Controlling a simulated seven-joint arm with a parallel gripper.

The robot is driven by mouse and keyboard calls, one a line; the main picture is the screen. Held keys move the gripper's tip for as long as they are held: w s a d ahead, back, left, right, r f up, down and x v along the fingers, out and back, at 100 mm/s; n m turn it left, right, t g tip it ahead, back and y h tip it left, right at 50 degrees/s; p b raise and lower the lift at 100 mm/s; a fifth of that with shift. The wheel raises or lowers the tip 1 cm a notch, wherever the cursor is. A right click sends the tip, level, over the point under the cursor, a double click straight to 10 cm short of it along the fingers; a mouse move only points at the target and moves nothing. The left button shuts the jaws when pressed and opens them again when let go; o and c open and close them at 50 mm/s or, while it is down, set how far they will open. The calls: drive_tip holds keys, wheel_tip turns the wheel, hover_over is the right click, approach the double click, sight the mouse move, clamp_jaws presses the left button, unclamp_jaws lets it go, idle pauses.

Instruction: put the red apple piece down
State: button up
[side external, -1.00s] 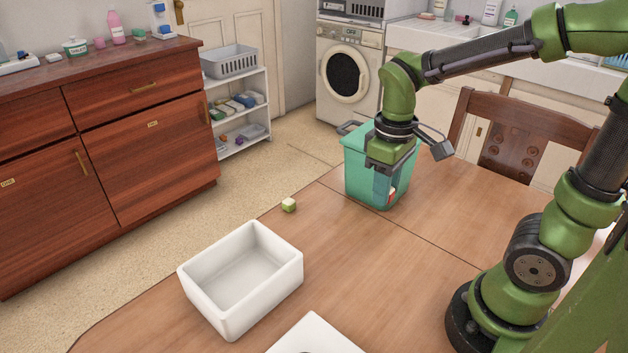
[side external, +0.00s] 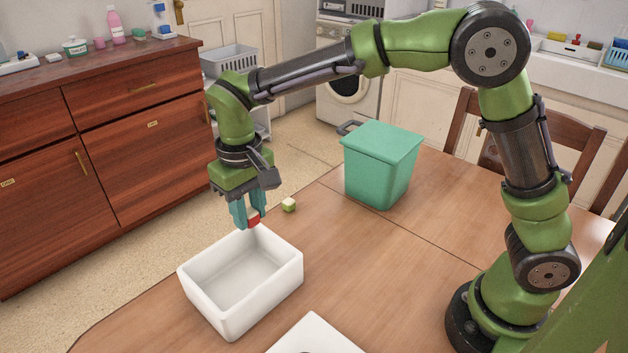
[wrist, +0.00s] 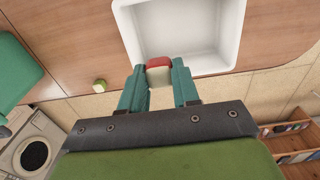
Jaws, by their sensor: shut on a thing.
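The red apple piece (side external: 254,219), red on one face and pale on another, is between the fingers of my gripper (side external: 246,222). My gripper is shut on it and holds it above the far rim of the white tub (side external: 240,311). In the wrist view the apple piece (wrist: 159,67) sits between the teal fingertips, overlapping the edge of the white tub (wrist: 230,40). The part of the tub that shows inside is empty.
A small green-yellow cube (side external: 289,205) lies on the wooden table (side external: 345,265) near its far edge. A lidded teal bin (side external: 378,170) stands to its right. Another white item (side external: 314,337) is cut off at the bottom. The table's middle is clear.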

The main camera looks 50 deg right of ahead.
sight(260, 274)
wheel_tip(260, 274, down, 14)
drive_tip(key=shift+d+r, duration=0.1)
drive_tip(key=shift+d, duration=0.05)
idle(0.4)
drive_tip(key=o, duration=1)
drive_tip(key=shift+f, duration=0.2)
drive_tip(key=shift+r, duration=0.1)
wheel_tip(260, 274, up, 12)
drive_tip(key=shift+f, duration=0.1)
drive_tip(key=s+d+r+m+t+y, duration=0.2)
drive_tip(key=s+d+r+m+t, duration=0.15)
drive_tip(key=s+d+r, duration=0.75)
drive_tip(key=s+d+t, duration=0.2)
drive_tip(key=s, duration=0.1)
drive_tip(key=s+d+t, duration=0.1)
drive_tip(key=s+d, duration=0.2)
drive_tip(key=shift+d+f+m+t, duration=0.1)
drive_tip(key=shift+m+t, duration=0.15)
drive_tip(key=shift+t, duration=0.1)
